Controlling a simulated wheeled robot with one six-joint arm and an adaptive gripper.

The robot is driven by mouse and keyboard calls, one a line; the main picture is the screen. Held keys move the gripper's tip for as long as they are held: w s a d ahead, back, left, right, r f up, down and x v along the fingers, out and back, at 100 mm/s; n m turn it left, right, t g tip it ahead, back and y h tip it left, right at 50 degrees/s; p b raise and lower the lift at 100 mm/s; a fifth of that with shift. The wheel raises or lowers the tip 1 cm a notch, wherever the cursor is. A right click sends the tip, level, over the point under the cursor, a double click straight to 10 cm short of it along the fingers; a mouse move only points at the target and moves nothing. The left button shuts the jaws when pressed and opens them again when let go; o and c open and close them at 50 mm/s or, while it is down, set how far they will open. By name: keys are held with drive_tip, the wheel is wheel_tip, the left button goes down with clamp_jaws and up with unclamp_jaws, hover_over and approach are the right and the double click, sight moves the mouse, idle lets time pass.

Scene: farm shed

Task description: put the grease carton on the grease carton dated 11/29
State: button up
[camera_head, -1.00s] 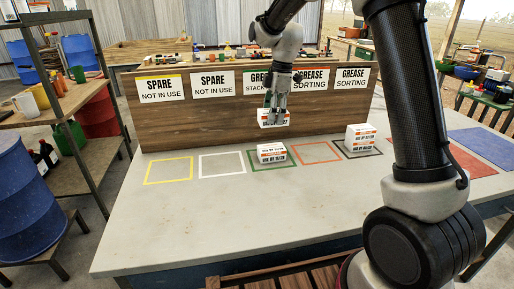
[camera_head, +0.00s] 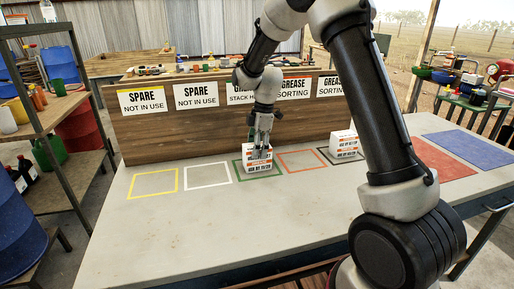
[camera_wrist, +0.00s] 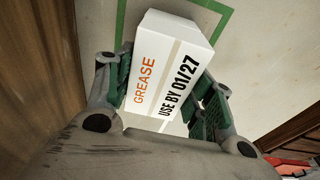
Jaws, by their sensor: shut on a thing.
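My gripper (camera_head: 262,143) is shut on a white grease carton (camera_head: 257,155) and holds it upright over the green square. In the wrist view this held carton (camera_wrist: 165,70) reads GREASE and USE BY 01/27, with a finger on either side. Directly below it, another white grease carton (camera_head: 259,168) stands inside the green square (camera_head: 238,176). Its date print is too small to read surely. The held carton looks to be on or just above it; I cannot tell whether they touch. In the wrist view the held carton hides the lower one.
White cartons (camera_head: 343,144), seemingly stacked, stand in the black square to the right. Yellow (camera_head: 155,194), white (camera_head: 208,184) and orange (camera_head: 302,171) squares are empty. A wooden board (camera_head: 180,134) with signs stands close behind. The front of the table is clear.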

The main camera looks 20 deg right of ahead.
sight(262, 145)
drive_tip(key=o, duration=1.1)
wheel_tip(262, 145, up, 12)
drive_tip(key=d+f, duration=0.1)
drive_tip(key=d, duration=0.1)
drive_tip(key=s+d+r+m+t, duration=0.1)
drive_tip(key=s+d+r+m, duration=0.3)
drive_tip(key=s+r, duration=0.4)
drive_tip(key=s+d+m+t, duration=0.1)
drive_tip(key=s+d+m, duration=0.2)
drive_tip(key=s, duration=0.5)
drive_tip(key=s+d+m+t+h, duration=0.1)
drive_tip(key=s+d+m, duration=0.2)
drive_tip(key=s+m, duration=0.3)
drive_tip(key=s+d+m+t, duration=0.1)
drive_tip(key=s+d+m, duration=0.2)
drive_tip(key=s, duration=0.9)
drive_tip(key=shift+r+m+h, duration=0.25)
drive_tip(key=shift+m+h, duration=0.15)
drive_tip(key=shift+m, duration=0.6)
